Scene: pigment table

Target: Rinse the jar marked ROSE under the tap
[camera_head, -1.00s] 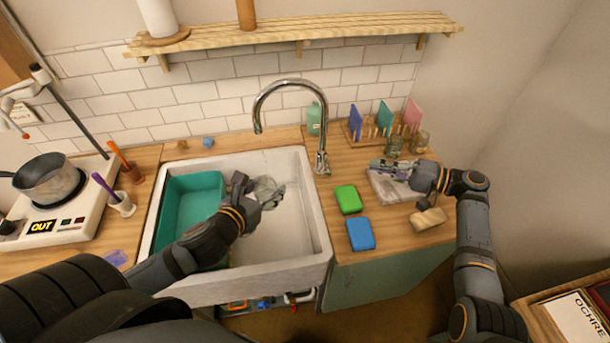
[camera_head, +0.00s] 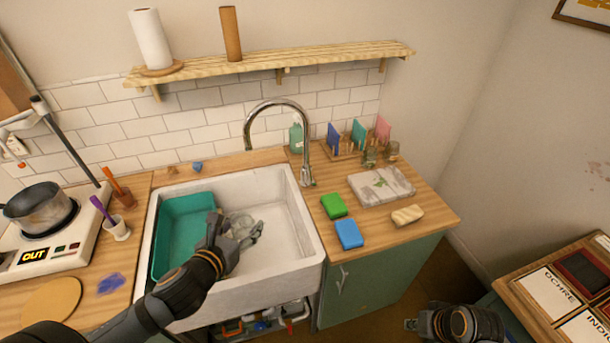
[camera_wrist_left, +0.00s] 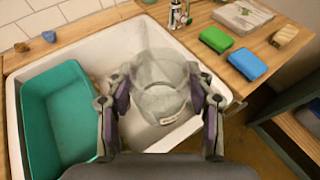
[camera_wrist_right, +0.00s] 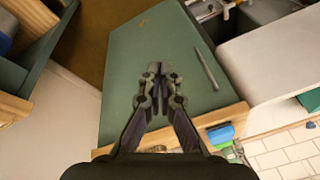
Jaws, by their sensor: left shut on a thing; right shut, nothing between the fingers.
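A clear glass jar (camera_wrist_left: 160,72) is held between the fingers of my left gripper (camera_wrist_left: 160,103), inside the white sink (camera_head: 288,228). It carries a small label too small to read. In the head view, my left gripper (camera_head: 228,236) partly hides the jar. The curved metal tap (camera_head: 280,103) stands behind the sink, its spout above and behind the jar; no water shows. My right gripper (camera_head: 411,324) is shut and empty, low at the front right, away from the counter. It also shows in the right wrist view (camera_wrist_right: 155,72).
A teal basin (camera_head: 172,238) fills the sink's left side. A green sponge (camera_head: 333,206), a blue sponge (camera_head: 349,234), a folded cloth (camera_head: 381,187) and a tan block (camera_head: 407,215) lie right of it. Small glass jars (camera_head: 370,158) stand behind. A hotplate (camera_head: 45,235) stands left.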

